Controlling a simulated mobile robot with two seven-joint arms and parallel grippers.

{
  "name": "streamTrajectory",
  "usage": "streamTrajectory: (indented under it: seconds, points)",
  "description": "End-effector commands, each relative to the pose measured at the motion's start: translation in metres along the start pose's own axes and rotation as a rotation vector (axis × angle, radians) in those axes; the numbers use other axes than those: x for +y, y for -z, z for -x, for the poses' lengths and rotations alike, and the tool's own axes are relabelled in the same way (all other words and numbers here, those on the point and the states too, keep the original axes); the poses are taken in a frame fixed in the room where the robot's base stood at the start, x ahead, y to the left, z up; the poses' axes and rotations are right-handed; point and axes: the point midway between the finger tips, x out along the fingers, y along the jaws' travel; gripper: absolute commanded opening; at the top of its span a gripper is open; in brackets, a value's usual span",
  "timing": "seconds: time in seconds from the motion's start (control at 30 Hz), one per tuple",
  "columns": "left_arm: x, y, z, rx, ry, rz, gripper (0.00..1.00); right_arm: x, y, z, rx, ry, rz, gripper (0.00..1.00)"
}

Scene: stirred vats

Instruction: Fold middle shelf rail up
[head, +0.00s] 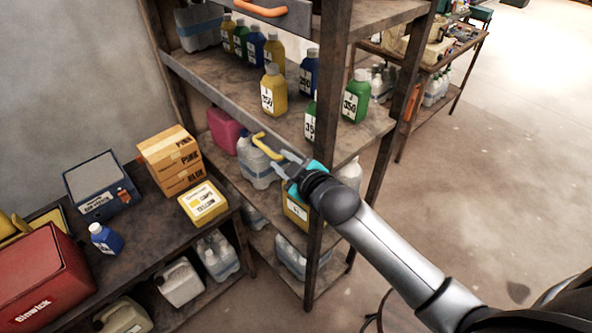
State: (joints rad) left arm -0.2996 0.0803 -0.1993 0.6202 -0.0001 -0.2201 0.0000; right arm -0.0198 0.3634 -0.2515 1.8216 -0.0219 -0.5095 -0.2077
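The middle shelf rail (215,98) is a long grey bar along the front edge of the middle shelf (335,130). A yellow handle (268,143) sits at its lower right part. My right gripper (279,161) is just below and right of the handle, with its two fingers apart. It looks empty, and I cannot tell whether a finger touches the handle. My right arm reaches in from the lower right and hides part of the lower shelf. My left gripper is not in view.
Yellow, blue and green bottles (273,88) stand on the middle shelf behind the rail. A brown shelf post (326,120) rises close to my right gripper. An orange handle (262,9) shows above. A side table (150,225) holds boxes at left. The right floor is mostly clear.

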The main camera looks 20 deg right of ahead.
Motion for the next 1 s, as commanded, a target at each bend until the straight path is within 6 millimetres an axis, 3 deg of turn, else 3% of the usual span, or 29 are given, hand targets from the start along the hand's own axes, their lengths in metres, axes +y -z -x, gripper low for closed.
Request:
streamTrajectory:
  seconds: [0.2,0.4,1.0]
  points:
    - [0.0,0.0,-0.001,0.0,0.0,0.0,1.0,0.0,-0.001,0.032,0.0,0.0,0.002,0.3]
    - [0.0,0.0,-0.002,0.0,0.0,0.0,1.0,0.0,-0.001,0.052,0.0,0.0,0.001,0.3]
    - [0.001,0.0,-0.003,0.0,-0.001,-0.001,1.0,0.001,0.0,0.059,0.0,-0.001,0.001,0.3]
